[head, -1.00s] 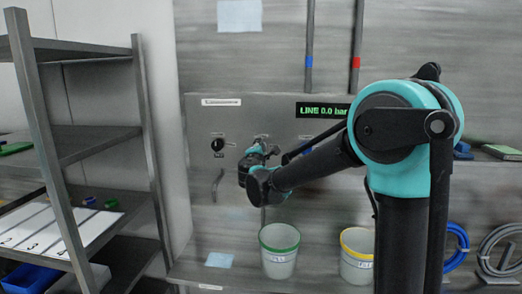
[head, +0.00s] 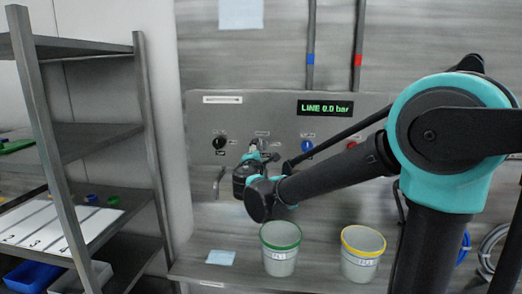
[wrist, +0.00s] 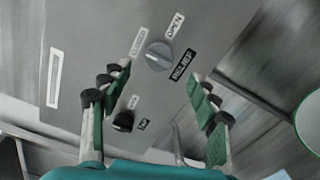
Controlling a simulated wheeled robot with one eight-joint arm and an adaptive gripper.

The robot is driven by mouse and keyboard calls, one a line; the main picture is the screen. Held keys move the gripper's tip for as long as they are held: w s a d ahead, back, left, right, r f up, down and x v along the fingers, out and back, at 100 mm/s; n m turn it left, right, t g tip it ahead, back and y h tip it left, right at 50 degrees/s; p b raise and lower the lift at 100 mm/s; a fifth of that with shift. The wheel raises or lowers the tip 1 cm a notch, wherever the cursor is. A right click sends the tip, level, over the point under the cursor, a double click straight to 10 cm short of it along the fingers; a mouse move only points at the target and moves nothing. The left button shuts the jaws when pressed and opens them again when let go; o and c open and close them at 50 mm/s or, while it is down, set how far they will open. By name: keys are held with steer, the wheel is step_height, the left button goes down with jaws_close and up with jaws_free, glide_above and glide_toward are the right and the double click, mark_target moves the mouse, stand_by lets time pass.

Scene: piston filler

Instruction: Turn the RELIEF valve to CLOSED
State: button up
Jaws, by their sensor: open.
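The grey RELIEF knob (wrist: 158,56) sits on the grey panel, with a black RELIEF label (wrist: 183,65) beside it and pale labels around it, one reading OPEN (wrist: 174,25). I cannot read surely which label its pointer faces. My gripper (wrist: 156,80) is open and empty in the wrist view, its two fingers spread to either side below the knob, apart from it. In the head view my gripper (head: 254,152) is at the panel just below the grey knob (head: 262,141) and partly covers that area.
A black knob (head: 219,142) is left of the grey one; a blue knob (head: 307,145) is to its right. A spout (head: 218,182) hangs below the black knob. Green-rimmed (head: 280,262) and yellow-rimmed (head: 362,266) buckets stand below. Metal shelving (head: 55,150) is at the left.

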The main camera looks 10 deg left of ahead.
steer(key=s, duration=0.4)
steer(key=shift+a, duration=0.1)
steer(key=s+d+f+m+g+h, duration=0.1)
steer(key=s+d+f+m+g, duration=0.25)
steer(key=d+f, duration=0.45)
steer(key=s+d+f+m+g+h, duration=0.25)
steer(key=d+f+m, duration=0.3)
steer(key=d, duration=0.55)
steer(key=s+d+f+m+g+h, duration=0.1)
steer(key=s+d+f+m+g, duration=0.25)
steer(key=d+f, duration=0.45)
steer(key=s+d+f+m+g+y, duration=0.1)
steer(key=s+f+m, duration=0.3)
steer(key=s, duration=0.4)
steer(key=s+d+f+m+g+y, duration=0.1)
steer(key=s+f+m+g+y, duration=0.2)
steer(key=s+f, duration=0.3)
steer(key=shift+s+f+m+y, duration=0.35)
steer(key=shift+s+m+y, duration=0.25)
steer(key=shift+s, duration=0.4)
